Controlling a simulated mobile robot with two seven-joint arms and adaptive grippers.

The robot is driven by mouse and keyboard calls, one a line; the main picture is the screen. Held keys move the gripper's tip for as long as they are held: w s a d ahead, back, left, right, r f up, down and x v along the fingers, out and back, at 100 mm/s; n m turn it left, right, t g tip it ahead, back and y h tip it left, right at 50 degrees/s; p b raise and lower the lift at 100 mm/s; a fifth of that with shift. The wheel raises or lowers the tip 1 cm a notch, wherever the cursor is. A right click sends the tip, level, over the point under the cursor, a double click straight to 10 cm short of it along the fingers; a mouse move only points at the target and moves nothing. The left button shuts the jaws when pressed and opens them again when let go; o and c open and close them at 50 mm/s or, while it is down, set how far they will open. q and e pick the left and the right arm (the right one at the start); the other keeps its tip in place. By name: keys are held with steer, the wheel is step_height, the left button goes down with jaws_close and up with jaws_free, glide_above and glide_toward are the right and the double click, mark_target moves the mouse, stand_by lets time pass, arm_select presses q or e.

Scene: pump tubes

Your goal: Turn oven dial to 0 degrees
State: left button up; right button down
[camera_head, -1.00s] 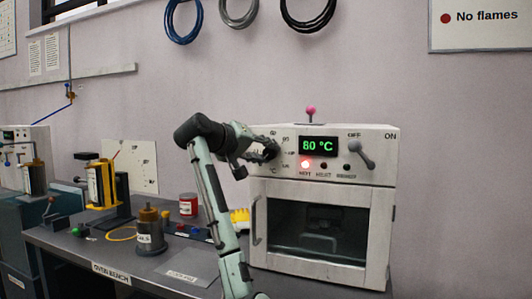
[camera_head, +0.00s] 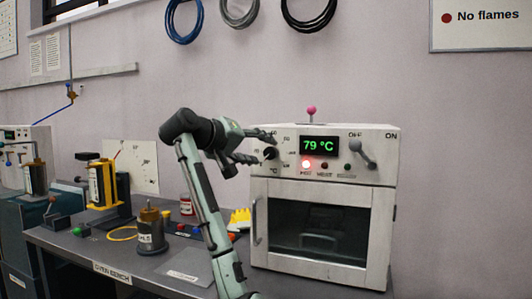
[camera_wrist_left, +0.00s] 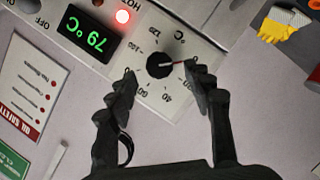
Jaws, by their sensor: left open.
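The white oven (camera_head: 325,205) stands on the bench, and its green display (camera_head: 319,146) reads 79 °C. The black oven dial (camera_head: 270,153) is at the left of its front panel. In the left wrist view the dial (camera_wrist_left: 160,64) shows whole, with a red pointer toward the right-hand finger and numbers around it. My left gripper (camera_head: 256,146) is open in front of the dial. In the left wrist view the fingers of my left gripper (camera_wrist_left: 160,90) stand apart on either side below the dial, apart from it. My right gripper is not in view.
A grey lever (camera_head: 363,154) sits by OFF on the oven panel, and a pink knob (camera_head: 311,110) is on top. A red lamp (camera_head: 306,164) is lit. Yellow gloves (camera_head: 240,218), a red can (camera_head: 186,205) and a metal canister (camera_head: 150,230) stand left on the bench.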

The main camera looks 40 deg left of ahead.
arm_select(q)
steer(key=v, duration=0.8)
steer(key=shift+s, duration=0.3)
